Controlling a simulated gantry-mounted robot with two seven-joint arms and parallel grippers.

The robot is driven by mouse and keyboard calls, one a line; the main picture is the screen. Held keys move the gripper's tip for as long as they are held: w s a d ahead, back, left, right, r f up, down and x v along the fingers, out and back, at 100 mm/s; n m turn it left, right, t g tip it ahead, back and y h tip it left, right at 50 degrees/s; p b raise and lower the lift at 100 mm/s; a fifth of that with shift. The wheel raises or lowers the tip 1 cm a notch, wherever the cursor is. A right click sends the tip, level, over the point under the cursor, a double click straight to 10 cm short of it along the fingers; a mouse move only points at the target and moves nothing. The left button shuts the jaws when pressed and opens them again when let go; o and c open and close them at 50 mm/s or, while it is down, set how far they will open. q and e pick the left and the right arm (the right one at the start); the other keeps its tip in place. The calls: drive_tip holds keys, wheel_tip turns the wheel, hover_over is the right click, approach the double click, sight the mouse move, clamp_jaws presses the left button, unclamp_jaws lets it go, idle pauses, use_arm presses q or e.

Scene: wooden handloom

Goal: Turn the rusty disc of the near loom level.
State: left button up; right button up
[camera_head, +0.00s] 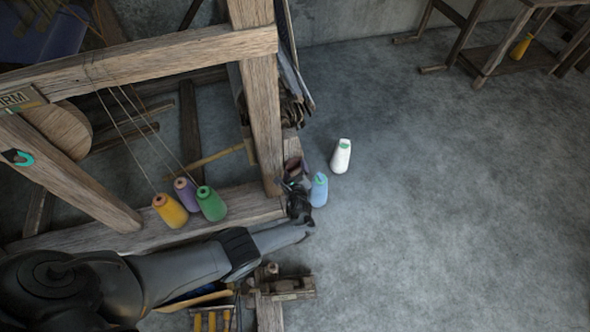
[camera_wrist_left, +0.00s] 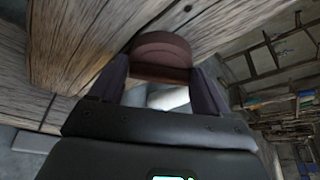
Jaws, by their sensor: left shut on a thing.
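The rusty disc (camera_wrist_left: 160,48) is a dark reddish-brown round piece at the loom's wooden side in the left wrist view. Its face is partly hidden by my fingers. It also shows small in the head view (camera_head: 292,164), beside the foot of the loom's upright post (camera_head: 262,110). My left gripper (camera_head: 296,180) reaches it from below, along the loom's lower beam. In the left wrist view my left gripper (camera_wrist_left: 160,82) has one finger on each side of the disc and is shut on it. My right gripper is not in view.
Thin threads rise from there. The floor at right is clear.

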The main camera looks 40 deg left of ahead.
use_arm(q)
drive_tip(key=shift+w+d+f+m+g+y+b, duration=0.1)
drive_tip(key=shift+m+g+y+b, duration=0.25)
drive_tip(key=shift+m+g+b, duration=0.65)
drive_tip(key=shift+d+f+m+g+y+b, duration=0.1)
drive_tip(key=shift+m+g+y+b, duration=0.45)
drive_tip(key=shift+m, duration=0.85)
drive_tip(key=shift+r, duration=0.1)
drive_tip(key=o, duration=0.9)
drive_tip(key=shift+o, duration=0.2)
drive_tip(key=shift+r, duration=0.1)
